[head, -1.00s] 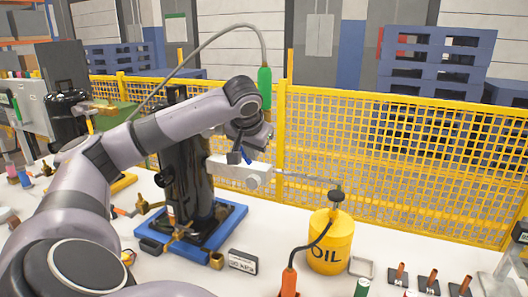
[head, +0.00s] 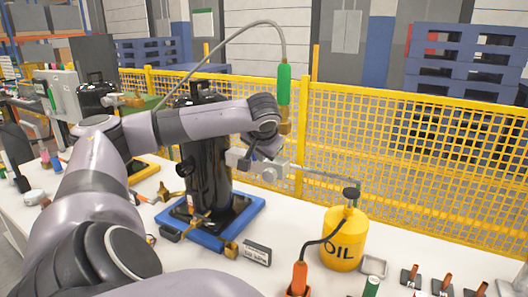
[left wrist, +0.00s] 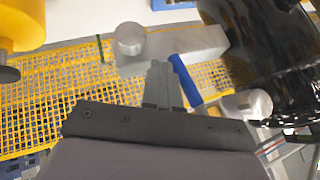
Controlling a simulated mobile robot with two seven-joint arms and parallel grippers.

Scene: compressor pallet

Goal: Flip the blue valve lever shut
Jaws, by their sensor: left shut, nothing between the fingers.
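The black compressor tank (head: 205,178) stands upright on a blue base (head: 250,208). A light grey valve body (head: 270,172) sticks out from its right side; it also shows in the left wrist view (left wrist: 190,44). The blue valve lever (left wrist: 186,80) slants down and right from the grey body in the left wrist view. My left gripper (left wrist: 162,72) is shut and empty, its fingertips just left of the lever. I cannot tell whether they touch it. In the head view my left arm reaches across the tank and hides most of the lever. My right gripper is not in view.
A yellow oil can (head: 345,245) stands to the right, with a thin pipe running toward the valve. A green-handled hose (head: 284,85) hangs above. A yellow mesh fence (head: 400,140) runs behind the table. Small tools and a gauge box (head: 257,252) lie in front.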

